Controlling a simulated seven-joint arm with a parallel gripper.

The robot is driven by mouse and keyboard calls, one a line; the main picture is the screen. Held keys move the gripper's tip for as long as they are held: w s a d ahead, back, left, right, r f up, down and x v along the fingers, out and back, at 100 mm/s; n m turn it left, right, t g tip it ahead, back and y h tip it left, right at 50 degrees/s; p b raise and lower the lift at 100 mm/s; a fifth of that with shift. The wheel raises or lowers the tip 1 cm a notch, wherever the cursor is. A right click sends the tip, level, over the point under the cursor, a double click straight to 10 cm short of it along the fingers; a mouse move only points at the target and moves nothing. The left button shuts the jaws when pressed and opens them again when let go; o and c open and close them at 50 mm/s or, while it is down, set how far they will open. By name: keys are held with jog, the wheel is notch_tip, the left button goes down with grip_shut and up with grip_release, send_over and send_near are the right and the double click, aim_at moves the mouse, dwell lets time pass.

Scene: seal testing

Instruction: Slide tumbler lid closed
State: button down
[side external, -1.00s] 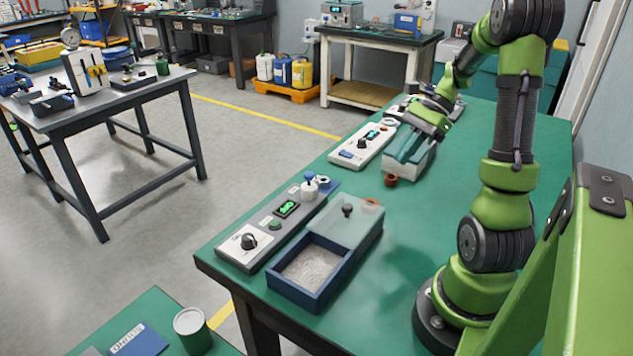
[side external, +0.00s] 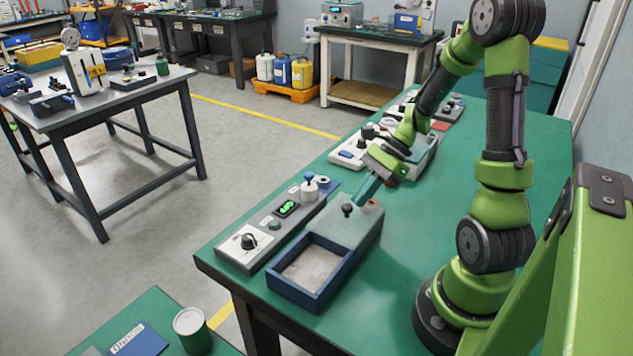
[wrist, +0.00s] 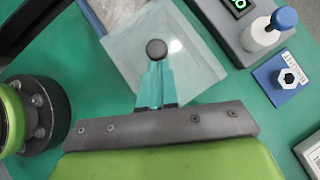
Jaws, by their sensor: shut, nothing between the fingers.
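The tumbler is a blue-walled box (side external: 288,294) with grey-white material inside, at the front of the green bench. Its translucent grey-green lid (side external: 337,228) covers the back part, and the front part is open. A black knob (side external: 347,209) stands on the lid; it also shows in the wrist view (wrist: 156,48). My gripper (side external: 359,200) is shut and empty, its teal fingers pointing down at the knob's far side. In the wrist view the fingertips (wrist: 156,67) sit right beside the knob; I cannot tell whether they touch it.
A control panel (side external: 262,240) with a dial, green display and blue-topped white knob runs along the box's left side. Another panel and a pale box (side external: 425,160) stand behind. Bench right of the box is clear.

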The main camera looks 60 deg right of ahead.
jog(key=shift+a, duration=0.1)
jog(key=a, duration=1.4)
jog(key=shift+a, duration=0.45)
jog(key=d, duration=0.1)
jog(key=s+d+r, duration=0.1)
jog(key=d, duration=0.1)
jog(key=s+d, duration=0.1)
jog(key=d, duration=0.1)
jog(key=shift+r, duration=0.35)
jog(key=v, duration=0.8)
notch_tip(320, 180, up, 8)
jog(key=n+t+h, duration=0.4)
jog(key=n+h, duration=0.1)
jog(key=n, duration=1.4)
send_over(347, 240)
jog(key=s+a, duration=0.2)
jog(key=a, duration=0.3)
jog(key=shift+w+r, duration=0.1)
jog(key=shift+w, duration=0.05)
